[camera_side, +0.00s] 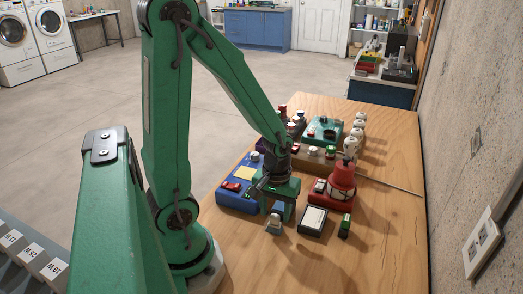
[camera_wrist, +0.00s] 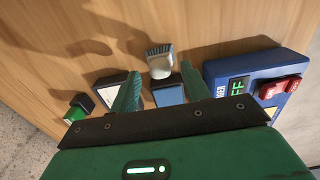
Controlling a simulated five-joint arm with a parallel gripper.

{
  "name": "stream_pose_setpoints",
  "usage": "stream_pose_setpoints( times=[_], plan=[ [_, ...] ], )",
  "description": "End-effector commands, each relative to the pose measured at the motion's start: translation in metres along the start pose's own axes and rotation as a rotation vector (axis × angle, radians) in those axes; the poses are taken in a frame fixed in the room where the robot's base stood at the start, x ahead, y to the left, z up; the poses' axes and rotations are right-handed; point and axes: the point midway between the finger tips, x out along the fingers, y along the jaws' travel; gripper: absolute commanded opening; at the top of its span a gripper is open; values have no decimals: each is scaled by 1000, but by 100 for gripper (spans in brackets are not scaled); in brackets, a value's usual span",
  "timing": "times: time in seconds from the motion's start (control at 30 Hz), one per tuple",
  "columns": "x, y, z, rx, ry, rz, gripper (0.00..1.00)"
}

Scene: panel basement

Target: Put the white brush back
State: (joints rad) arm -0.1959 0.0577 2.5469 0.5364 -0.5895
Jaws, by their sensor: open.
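The white brush (camera_wrist: 160,66) has a pale body and dark blue-grey bristles. In the wrist view it stands just ahead of my fingertips, roughly between their lines. A dark-edged blue-grey block (camera_wrist: 169,93) lies nearer, between my fingers; I cannot tell whether it belongs to the brush. My gripper (camera_wrist: 161,72) is open, with nothing visibly clamped. In the side view my gripper (camera_side: 278,208) is low over the front of the wooden table, and a small pale piece (camera_side: 274,223), probably the brush, shows at its fingers.
A blue box (camera_side: 231,199) with red switches is close on the left; in the wrist view the blue box (camera_wrist: 257,72) is right. A dark framed panel (camera_side: 313,220), a green-and-black piece (camera_side: 344,227) and a red device (camera_side: 341,182) stand right. The front right tabletop is clear.

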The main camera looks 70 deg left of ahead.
Motion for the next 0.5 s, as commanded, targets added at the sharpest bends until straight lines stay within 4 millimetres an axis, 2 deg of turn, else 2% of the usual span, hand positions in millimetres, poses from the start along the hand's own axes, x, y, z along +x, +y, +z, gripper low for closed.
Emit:
stream_pose_setpoints(
  times=[0.5],
  plan=[
    [-60, 0, 0, 0, 5, 3, 47]
  ],
)
